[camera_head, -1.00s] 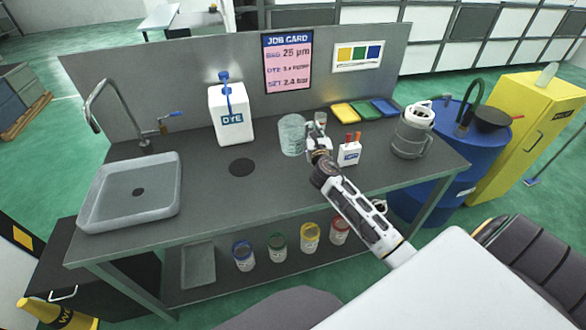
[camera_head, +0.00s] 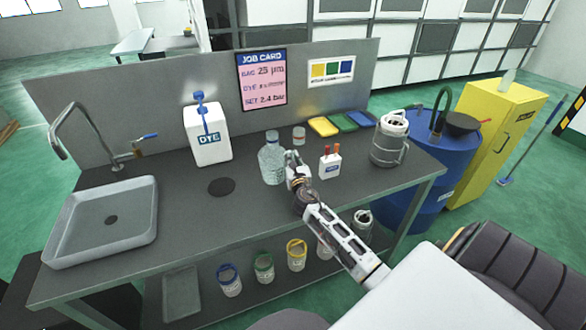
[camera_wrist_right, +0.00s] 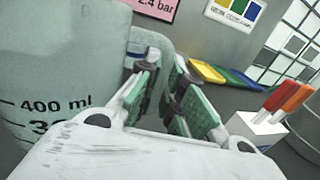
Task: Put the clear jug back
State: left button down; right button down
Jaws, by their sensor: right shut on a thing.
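The clear jug (camera_head: 271,164) stands out near the middle of the grey bench, left of the pen box, and looks upright. In the right wrist view the jug (camera_wrist_right: 50,75) fills the left side, with a "400 ml" mark on its wall. My right gripper (camera_head: 292,162) is at the jug's right side. In the wrist view the green-padded fingers (camera_wrist_right: 165,100) are shut on the jug's pale handle (camera_wrist_right: 158,45). I cannot tell whether the jug's base touches the bench. My left gripper is not in view.
A dark round disc (camera_head: 221,187) lies on clear bench left of the jug. The white DYE container (camera_head: 207,140) stands behind that disc. A white pen box (camera_head: 329,166) is close right of my gripper, and a small clear jar (camera_head: 299,135) is behind. The sink (camera_head: 100,222) is at left.

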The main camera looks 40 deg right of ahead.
notch_tip(320, 180, down, 2)
jog(key=shift+f+b, duration=0.15)
jog(key=shift+b, duration=0.35)
jog(key=shift+f+b, duration=0.3)
jog(key=shift+f, duration=0.35)
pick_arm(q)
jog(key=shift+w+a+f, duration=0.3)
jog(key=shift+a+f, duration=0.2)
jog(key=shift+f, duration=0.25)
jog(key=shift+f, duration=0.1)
pick_arm(e)
jog(key=shift+f, duration=0.2)
jog(key=c, duration=1.6)
grip_release()
jog(key=shift+o, duration=0.2)
jog(key=shift+r, duration=0.15)
